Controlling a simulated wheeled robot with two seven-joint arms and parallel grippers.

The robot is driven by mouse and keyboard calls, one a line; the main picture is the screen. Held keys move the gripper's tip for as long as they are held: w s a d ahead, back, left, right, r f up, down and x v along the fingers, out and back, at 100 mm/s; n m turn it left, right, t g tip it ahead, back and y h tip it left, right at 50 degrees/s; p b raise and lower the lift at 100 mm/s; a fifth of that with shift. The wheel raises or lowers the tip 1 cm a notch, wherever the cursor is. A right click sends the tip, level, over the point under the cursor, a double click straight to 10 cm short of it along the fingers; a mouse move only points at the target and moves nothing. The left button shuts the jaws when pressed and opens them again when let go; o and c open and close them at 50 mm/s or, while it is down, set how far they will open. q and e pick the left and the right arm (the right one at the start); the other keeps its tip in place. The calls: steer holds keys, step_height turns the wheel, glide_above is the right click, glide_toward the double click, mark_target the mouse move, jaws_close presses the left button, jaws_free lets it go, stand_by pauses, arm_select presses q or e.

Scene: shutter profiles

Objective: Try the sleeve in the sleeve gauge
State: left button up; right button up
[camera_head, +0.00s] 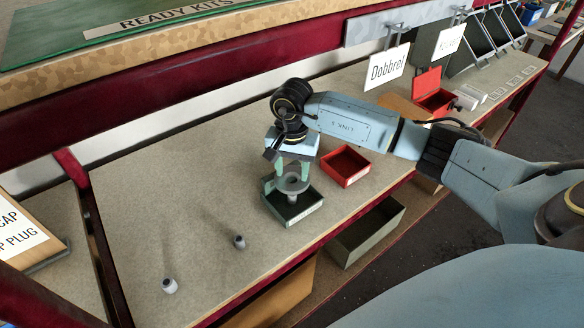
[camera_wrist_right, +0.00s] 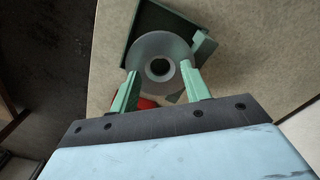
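A round grey piece with a central hole (camera_head: 293,186) is at the green open-topped tray (camera_head: 296,215) on the bench. In the right wrist view the grey piece (camera_wrist_right: 150,50) shows as a wide disc with a dark round hole. My right gripper (camera_head: 292,174) points down over the tray, its two green fingers apart on opposite sides of the disc. I cannot tell whether the fingers touch it or whether it rests in the tray. Which piece is the sleeve and which the gauge is not clear. My left gripper is out of view.
Two small grey cylindrical pieces (camera_head: 239,242) (camera_head: 169,286) stand on the bench to the left. A red box (camera_head: 345,165) is close to the right of the tray. Another red bin (camera_head: 437,101) and hanging sign (camera_head: 388,66) are farther right. The bench's left middle is clear.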

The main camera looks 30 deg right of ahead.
step_height(320, 180, up, 8)
steer(key=shift+f, duration=0.2)
stand_by(0.3)
stand_by(0.6)
